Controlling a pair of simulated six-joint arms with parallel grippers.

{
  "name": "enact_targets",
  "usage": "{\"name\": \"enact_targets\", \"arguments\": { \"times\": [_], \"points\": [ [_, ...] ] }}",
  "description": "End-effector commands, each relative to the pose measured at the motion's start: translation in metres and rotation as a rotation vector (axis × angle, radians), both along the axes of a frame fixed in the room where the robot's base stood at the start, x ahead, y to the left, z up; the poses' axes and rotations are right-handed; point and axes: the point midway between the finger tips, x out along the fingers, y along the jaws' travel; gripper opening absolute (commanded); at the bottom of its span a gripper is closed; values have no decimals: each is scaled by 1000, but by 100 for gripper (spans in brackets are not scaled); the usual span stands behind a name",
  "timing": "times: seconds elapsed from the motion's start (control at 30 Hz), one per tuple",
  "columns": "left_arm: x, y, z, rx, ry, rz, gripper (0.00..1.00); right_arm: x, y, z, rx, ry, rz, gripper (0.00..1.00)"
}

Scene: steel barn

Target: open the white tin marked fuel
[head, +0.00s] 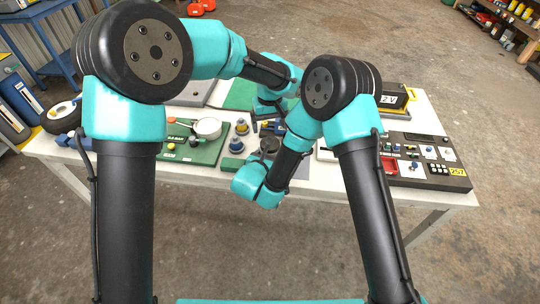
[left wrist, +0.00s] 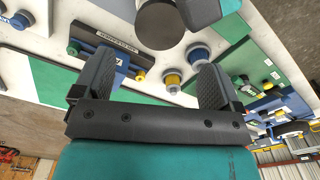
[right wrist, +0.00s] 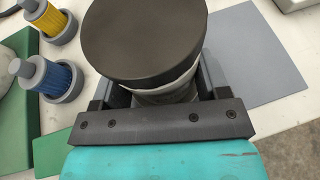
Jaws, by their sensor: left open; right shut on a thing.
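The tin (right wrist: 165,80) stands between the fingers of my right gripper (right wrist: 153,92) in the right wrist view. Its wide dark lid (right wrist: 143,38) is on top, and a strip of white body shows below. No fuel marking is readable. The lid also shows in the head view (head: 269,145) and at the top of the left wrist view (left wrist: 157,27). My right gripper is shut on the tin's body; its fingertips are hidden. My left gripper (left wrist: 155,68) is open and empty, apart from the lid and, in the head view, on its far side.
Blue (right wrist: 62,80) and yellow (right wrist: 45,28) knobbed pieces stand left of the tin. A green board with a white pot (head: 208,128) is farther left. A grey mat (right wrist: 255,60) lies right of the tin. A switch panel (head: 430,172) takes up the table's right end.

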Motion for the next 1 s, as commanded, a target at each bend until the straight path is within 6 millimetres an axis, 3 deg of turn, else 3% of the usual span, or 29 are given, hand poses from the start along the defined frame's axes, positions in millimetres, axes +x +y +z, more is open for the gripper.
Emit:
{"name": "enact_targets", "arguments": {
  "times": [0.07, 0.5, 1.0],
  "points": [
    [0, 0, 0, 0, 0, 0, 90, 0, 0, 0, 0, 0, 0, 45],
    [-1, -4, -2, -39, 3, -18, 90, 0, 0, 0, 0, 0, 0, 3],
    [8, -57, -7, -471, -136, -197, 90, 0, 0, 0, 0, 0, 0, 2]
  ]
}}
